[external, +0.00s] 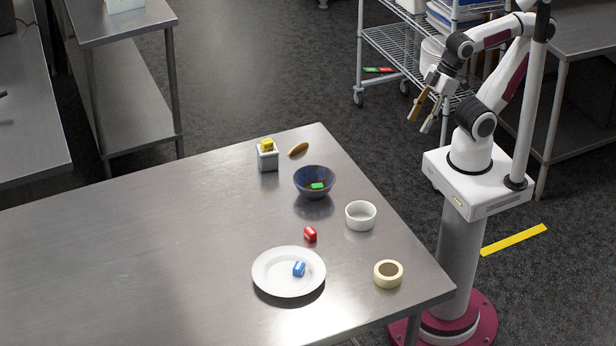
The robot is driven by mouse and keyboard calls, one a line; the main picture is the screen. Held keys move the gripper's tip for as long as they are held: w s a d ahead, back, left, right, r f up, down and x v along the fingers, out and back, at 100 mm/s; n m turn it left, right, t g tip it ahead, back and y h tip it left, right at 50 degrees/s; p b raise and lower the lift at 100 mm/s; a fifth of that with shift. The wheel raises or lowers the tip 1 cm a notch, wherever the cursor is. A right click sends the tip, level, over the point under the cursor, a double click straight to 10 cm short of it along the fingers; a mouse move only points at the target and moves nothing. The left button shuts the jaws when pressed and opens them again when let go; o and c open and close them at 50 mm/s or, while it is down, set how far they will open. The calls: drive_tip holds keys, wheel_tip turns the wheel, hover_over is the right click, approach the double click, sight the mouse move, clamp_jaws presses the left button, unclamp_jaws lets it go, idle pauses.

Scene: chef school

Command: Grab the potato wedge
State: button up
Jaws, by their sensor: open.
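The potato wedge (299,150) is a small golden-brown piece near the far edge of the metal table. It lies behind the dark blue bowl (314,188) and to the right of a grey box with a yellow block on top. My gripper (427,116) is open and empty. It hangs in the air right of the table, well apart from the wedge, with its fingers pointing down.
On the metal table (150,240) stand the grey box (268,161), a white ramekin (360,217), a tape roll (388,274) and a white plate (272,288) with a blue block (299,269). A red block (310,234) lies between plate and bowl. The table's left side is clear.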

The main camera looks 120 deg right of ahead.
drive_tip(key=c, duration=0.4)
drive_tip(key=w+d+f+n+t+h, duration=0.1)
drive_tip(key=w+d+f+t+h, duration=0.1)
drive_tip(key=w+d, duration=0.7)
drive_tip(key=w+d+f+n+t+h, duration=0.1)
drive_tip(key=w+d+h, duration=0.1)
drive_tip(key=w+d, duration=0.75)
drive_tip(key=w+d+f+n+t+y, duration=0.1)
drive_tip(key=d+f, duration=0.1)
drive_tip(key=f, duration=0.1)
drive_tip(key=w+d+f+n+t+y, duration=0.1)
drive_tip(key=d+f, duration=0.2)
drive_tip(key=f, duration=0.1)
drive_tip(key=w+d+f+n+t+y, duration=0.1)
drive_tip(key=w+d+f+t, duration=0.1)
drive_tip(key=d+f, duration=0.1)
drive_tip(key=shift+f, duration=0.6)
drive_tip(key=shift+s+f+t+y, duration=0.6)
drive_tip(key=shift+f+y, duration=0.1)
drive_tip(key=shift+f, duration=0.1)
drive_tip(key=shift+s+a+f+t+y, duration=0.1)
drive_tip(key=shift+s+f+t+y, duration=0.1)
drive_tip(key=shift+s+t+y, duration=0.25)
